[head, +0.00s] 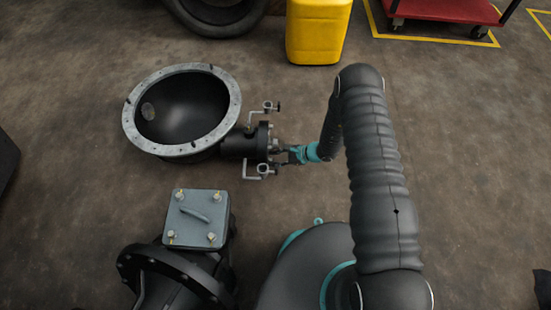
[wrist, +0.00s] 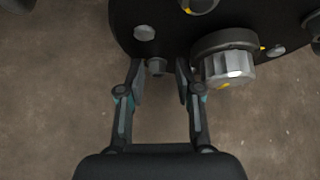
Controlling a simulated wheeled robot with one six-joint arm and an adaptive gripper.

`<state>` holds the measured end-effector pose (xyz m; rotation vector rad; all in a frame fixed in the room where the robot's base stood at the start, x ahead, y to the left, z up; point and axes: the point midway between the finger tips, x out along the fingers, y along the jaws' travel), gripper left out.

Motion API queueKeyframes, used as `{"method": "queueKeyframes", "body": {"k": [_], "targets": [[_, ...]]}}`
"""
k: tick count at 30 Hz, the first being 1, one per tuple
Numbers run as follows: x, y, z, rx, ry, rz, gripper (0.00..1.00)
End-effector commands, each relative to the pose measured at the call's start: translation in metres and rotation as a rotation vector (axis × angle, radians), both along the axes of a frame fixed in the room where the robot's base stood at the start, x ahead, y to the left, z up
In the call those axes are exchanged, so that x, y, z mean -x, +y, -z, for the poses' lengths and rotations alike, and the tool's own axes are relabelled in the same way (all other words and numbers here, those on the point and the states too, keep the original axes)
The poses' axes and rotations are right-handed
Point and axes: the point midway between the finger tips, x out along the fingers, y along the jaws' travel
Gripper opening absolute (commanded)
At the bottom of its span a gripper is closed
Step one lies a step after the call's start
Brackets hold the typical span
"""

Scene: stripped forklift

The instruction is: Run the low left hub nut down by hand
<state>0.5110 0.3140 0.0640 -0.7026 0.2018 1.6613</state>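The black hub (head: 262,141) juts from the right side of a round housing with an open bowl in the head view. In the wrist view the hub's dark flange (wrist: 178,38) fills the top. A small grey hub nut (wrist: 157,66) sits at its lower left edge. My gripper (wrist: 161,78) is open, with one finger on each side of this nut. A gap shows on both sides, and I cannot tell the depth between fingertips and nut. In the head view my gripper (head: 288,153) reaches the hub from the right, and the nut is too small to pick out.
A ribbed silver part (wrist: 229,68) sticks out close to the right finger. Two bent handles (head: 266,106) (head: 254,172) flank the hub. A grey cover plate (head: 196,218) lies nearer. A yellow can (head: 317,32) and red cart (head: 446,9) stand behind.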

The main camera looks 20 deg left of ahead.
Motion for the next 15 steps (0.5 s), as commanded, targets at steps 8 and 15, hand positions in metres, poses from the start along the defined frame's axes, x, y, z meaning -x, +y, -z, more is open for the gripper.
{"method": "queueKeyframes", "body": {"k": [8, 15], "targets": [[-0.0006, 0.0002, -0.0004, 0.000, 0.001, 0.001, 0.00], [-0.0025, 0.0006, -0.0014, -0.002, 0.000, 0.002, 0.00]]}}
